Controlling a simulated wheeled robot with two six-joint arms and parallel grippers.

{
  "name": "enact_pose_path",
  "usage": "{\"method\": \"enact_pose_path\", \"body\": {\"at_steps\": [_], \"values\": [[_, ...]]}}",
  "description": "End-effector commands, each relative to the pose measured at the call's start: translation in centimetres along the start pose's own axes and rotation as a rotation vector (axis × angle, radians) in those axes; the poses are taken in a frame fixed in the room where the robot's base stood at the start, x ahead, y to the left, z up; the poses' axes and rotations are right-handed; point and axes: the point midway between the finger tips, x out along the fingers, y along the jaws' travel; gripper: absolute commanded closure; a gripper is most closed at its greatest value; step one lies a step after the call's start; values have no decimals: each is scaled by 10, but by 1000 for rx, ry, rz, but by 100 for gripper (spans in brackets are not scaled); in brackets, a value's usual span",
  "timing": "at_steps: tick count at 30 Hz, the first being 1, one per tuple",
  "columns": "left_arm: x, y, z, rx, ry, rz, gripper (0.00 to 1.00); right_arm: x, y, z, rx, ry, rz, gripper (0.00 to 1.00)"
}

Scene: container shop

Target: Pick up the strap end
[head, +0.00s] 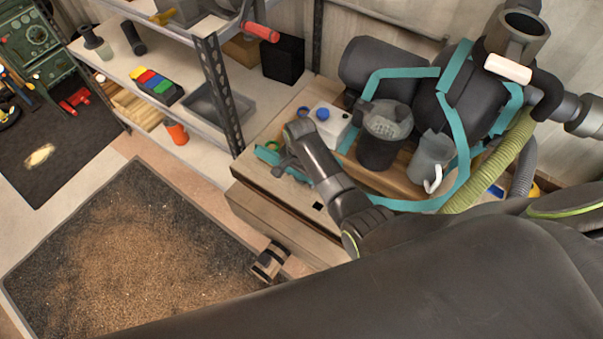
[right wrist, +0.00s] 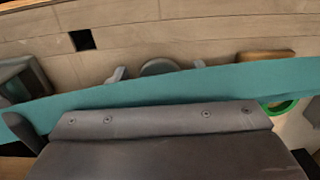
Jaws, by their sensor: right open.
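The teal strap (head: 447,120) runs around large dark cylinders on the bench. A short teal end piece (head: 267,155) lies at the bench's left side, partly hidden by my right gripper (head: 281,167). My right gripper is open over the bench, at that end piece. In the right wrist view a teal strap band (right wrist: 165,88) crosses the whole picture, close in front of the gripper's dark body. I cannot tell whether the gripper touches it. A green ring (right wrist: 278,106) shows beside the band; it also shows in the head view (head: 273,145). My left gripper is not visible.
The wooden bench (head: 248,170) also holds a white box with blue caps (head: 328,121), a dark lidded container (head: 378,150) and a grey jug (head: 429,160). Metal shelves (head: 130,62) stand at the left. A dark gritty mat (head: 130,265) covers the floor.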

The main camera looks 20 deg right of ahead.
Motion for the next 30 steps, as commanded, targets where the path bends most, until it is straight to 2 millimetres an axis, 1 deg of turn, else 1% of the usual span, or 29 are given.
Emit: {"method": "enact_pose_path", "body": {"at_steps": [4, 10, 11, 21, 22, 30], "values": [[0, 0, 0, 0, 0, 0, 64, 6, 0, 0, 0, 0, -1, 36], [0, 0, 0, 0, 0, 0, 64, 7, 0, 0, 0, 0, -1, 36], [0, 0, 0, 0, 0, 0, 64, 7, 0, 0, 0, 0, -1, 37], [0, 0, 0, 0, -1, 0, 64, 7, 0, 0, 0, 0, -1, 81], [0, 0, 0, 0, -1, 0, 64, 6, 0, 0, 0, 0, -1, 84], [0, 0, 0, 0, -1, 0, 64, 5, 0, 0, 0, 0, -2, 84]]}}
